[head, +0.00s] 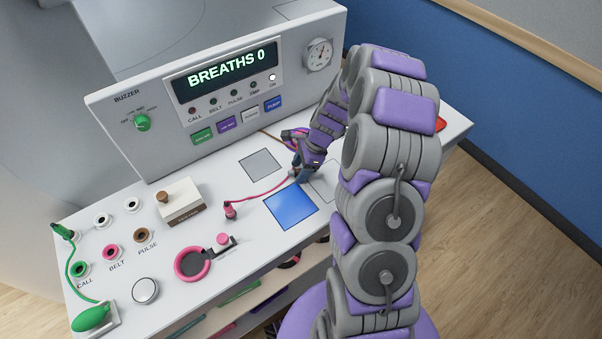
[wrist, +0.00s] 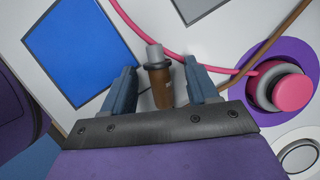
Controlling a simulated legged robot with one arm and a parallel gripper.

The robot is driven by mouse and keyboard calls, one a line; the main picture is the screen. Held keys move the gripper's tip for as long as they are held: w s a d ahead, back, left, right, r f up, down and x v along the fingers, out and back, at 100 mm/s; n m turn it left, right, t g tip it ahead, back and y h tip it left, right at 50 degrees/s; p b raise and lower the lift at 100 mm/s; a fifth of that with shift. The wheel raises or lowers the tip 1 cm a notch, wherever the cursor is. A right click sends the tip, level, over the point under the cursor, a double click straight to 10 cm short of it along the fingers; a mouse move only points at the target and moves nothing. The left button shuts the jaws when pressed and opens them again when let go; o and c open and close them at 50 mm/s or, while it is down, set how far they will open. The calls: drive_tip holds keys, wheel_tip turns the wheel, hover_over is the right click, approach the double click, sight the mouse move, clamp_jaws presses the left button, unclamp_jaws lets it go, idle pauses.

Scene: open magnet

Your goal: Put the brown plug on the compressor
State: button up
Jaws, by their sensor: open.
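The brown plug (wrist: 164,92) has a grey tip and lies between the fingers of my open gripper (wrist: 158,68) in the wrist view. Gaps show on both sides of it, so the jaws are around it without clamping it. I cannot tell for sure which thing is the compressor. A brown-ringed socket (head: 141,235) is labelled PULSE.
A blue square (head: 291,207) and grey square (head: 261,164) mark the worktop. A pink plug (head: 230,210) trails a pink cable near my gripper. A pink knob (wrist: 290,92) sits on a purple disc. The console (head: 228,79) stands behind, reading BREATHS 0.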

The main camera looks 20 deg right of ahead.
sight(295, 171)
clamp_jaws()
idle(0.5)
wheel_tip(295, 171, up, 3)
drive_tip(key=shift+r+p, duration=0.2)
drive_tip(key=shift+p, duration=0.6)
drive_tip(key=shift+s+r, duration=0.2)
drive_tip(key=shift+s, duration=0.1)
drive_tip(key=s+a+p, duration=0.1)
drive_tip(key=s, duration=0.4)
drive_tip(key=s+a+p, duration=0.1)
drive_tip(key=s, duration=0.4)
drive_tip(key=s+a+r+p, duration=0.1)
drive_tip(key=s+a, duration=0.1)
drive_tip(key=s, duration=0.3)
drive_tip(key=shift+r, duration=0.1)
